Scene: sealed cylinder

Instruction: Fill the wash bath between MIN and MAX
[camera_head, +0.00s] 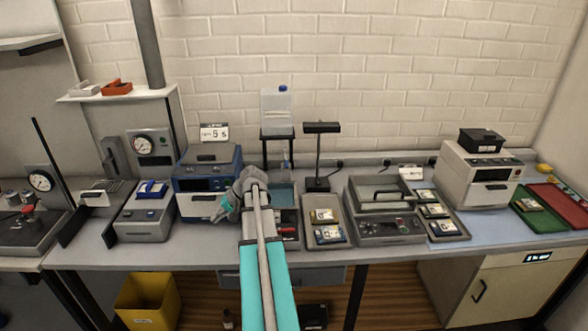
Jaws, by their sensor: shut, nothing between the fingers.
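A clear water container (277,112) with a blue cap stands on a dark raised stand (277,136) at the back, left of centre. Below it is a small bluish basin (285,193), which looks like the wash bath. My arm partly covers it, and its level and any MIN or MAX marks are too small or hidden to read. A small tap-like part (285,168) hangs between container and basin. My gripper (221,217) is shut and empty, pointing down and left, left of the basin and in front of the blue machine (208,178).
A grey tray (338,238) with small boards lies right of my arm, beside a grey lidded machine (384,226). A black lamp (320,155) stands right of the container. A white machine (482,180) and green and red mats are farther right. A yellow bin (148,303) is on the floor.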

